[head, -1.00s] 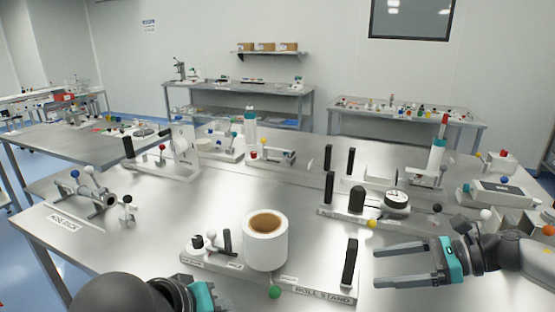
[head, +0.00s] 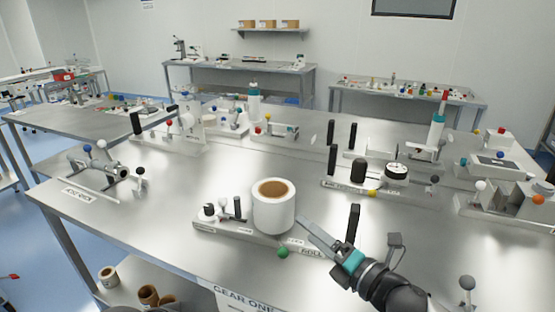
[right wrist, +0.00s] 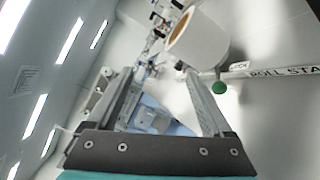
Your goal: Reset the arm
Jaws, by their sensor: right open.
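My right gripper (head: 310,228) reaches in from the lower right, with its fingers pointing up and left beside the roll stand. In the right wrist view its two fingers (right wrist: 158,76) are spread apart with nothing between them. The roll stand (head: 240,231) carries a white roll (head: 274,208) with a brown core. A green ball knob (head: 283,253) is at its front edge. The gripper overlaps the stand's right end in the head view; I cannot tell whether they touch. The roll (right wrist: 200,42) and green knob (right wrist: 219,88) also show in the right wrist view. My left gripper is out of view.
A gauge fixture (head: 397,173) stands behind on the steel table (head: 130,222). A roller fixture (head: 95,165) is at the left, and a grey boxed fixture (head: 535,200) at the right. The table's left front area is clear. Brown cores (head: 148,294) lie on a lower shelf.

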